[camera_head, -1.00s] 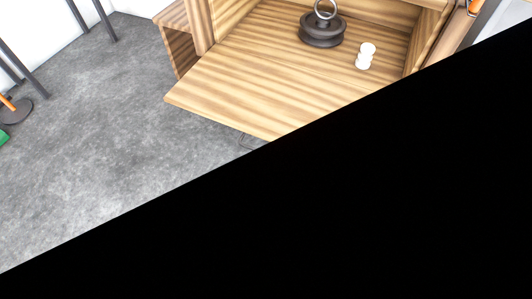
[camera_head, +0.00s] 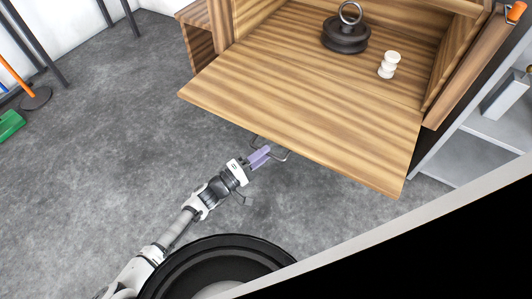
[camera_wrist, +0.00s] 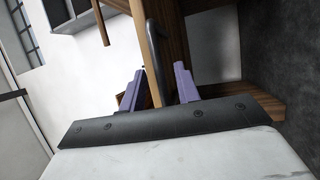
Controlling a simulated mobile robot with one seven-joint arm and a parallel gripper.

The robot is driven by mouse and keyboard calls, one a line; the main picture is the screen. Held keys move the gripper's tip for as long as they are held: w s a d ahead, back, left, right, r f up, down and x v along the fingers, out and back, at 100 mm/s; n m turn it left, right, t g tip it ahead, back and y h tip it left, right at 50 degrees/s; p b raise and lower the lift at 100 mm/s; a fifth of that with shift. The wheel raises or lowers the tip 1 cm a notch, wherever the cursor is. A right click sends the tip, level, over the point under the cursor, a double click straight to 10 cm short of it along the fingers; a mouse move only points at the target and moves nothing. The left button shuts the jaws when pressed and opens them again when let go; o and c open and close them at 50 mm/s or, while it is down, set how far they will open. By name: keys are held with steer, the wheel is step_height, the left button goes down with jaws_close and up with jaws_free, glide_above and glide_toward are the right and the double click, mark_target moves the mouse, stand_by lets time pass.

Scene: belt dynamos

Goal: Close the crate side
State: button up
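The crate side (camera_head: 300,115) is a striped wooden panel, folded down and sticking out from the front of the open wooden crate (camera_head: 455,55). A thin grey handle (camera_head: 283,157) shows under the panel's outer edge. My gripper (camera_head: 264,154), with purple fingers, is at this handle, below the panel. In the wrist view, the two fingers (camera_wrist: 160,68) are apart, and the dark bar of the handle (camera_wrist: 153,42) runs between them, with a gap showing at least on the right. Whether a finger touches the bar is unclear.
A dark pulley-like weight with a ring (camera_head: 345,35) and a small white spool-shaped piece (camera_head: 389,65) stand inside the crate. Grey shelving (camera_head: 490,130) is at the right.

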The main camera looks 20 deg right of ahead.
steer(key=shift+x, duration=0.8)
jaws_close()
